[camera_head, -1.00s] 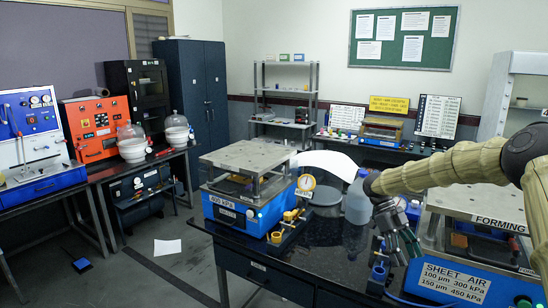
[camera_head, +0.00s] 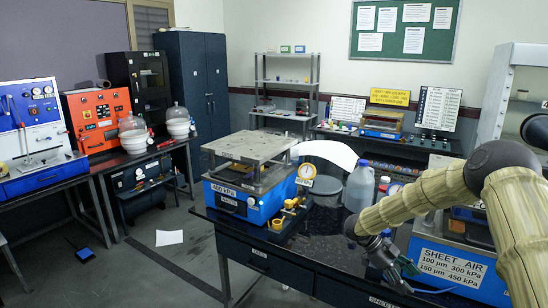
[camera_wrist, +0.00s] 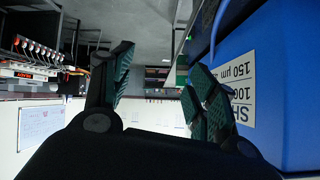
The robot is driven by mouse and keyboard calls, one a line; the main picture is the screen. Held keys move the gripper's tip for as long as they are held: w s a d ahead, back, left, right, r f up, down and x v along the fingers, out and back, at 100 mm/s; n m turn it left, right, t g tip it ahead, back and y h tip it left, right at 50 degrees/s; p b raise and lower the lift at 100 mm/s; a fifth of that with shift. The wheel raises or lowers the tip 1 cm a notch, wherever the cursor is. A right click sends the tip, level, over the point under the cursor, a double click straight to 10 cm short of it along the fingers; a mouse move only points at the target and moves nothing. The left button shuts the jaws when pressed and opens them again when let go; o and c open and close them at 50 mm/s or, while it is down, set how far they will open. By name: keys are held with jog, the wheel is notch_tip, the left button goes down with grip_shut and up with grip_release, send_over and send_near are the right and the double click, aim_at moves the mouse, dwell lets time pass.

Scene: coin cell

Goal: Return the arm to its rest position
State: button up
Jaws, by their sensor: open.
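My arm (camera_head: 425,195) reaches in from the right of the head view, over the front of the dark bench. My gripper (camera_head: 402,282) is at its end, low near the bench's front edge, beside the blue SHEET AIR press. In the wrist view my gripper (camera_wrist: 162,72) has its two dark green padded fingers spread wide, with nothing between them. The wrist view looks sideways, with the blue press (camera_wrist: 285,75) and its white label close to the right finger. In the head view the fingers are small and partly hard to make out.
The SHEET AIR press (camera_head: 455,268) stands close at the right. The floor left of the bench is mostly clear.

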jog(key=s+a+f+n+t+h+b, duration=0.1)
jog(key=s+f+n+t, duration=0.2)
jog(key=f+n+t, duration=0.45)
jog(key=s+a+f+n+t+h+b, duration=0.15)
jog(key=f+n, duration=0.25)
jog(key=f, duration=0.6)
jog(key=s+a+f+n+t+y+b, duration=0.2)
jog(key=s+a+f+n+y, duration=0.4)
jog(key=s+f, duration=0.45)
jog(key=s+a+f+n+g+y+b, duration=0.1)
jog(key=s+a+n+y, duration=0.1)
jog(key=s, duration=0.8)
jog(key=s+a+f+n+g+y+b, duration=0.1)
jog(key=s+a+n, duration=0.3)
jog(key=s, duration=0.7)
jog(key=s+a+f+n+g+y+b, duration=0.1)
jog(key=s+a+f+n+g+y, duration=0.1)
jog(key=s, duration=0.8)
jog(key=a+n+g, duration=0.1)
jog(key=a, duration=0.1)
jog(key=shift+s+a+f+y, duration=0.15)
jog(key=shift+a+f+y, duration=0.15)
jog(key=shift+f+y, duration=0.05)
jog(key=shift+n, duration=0.25)
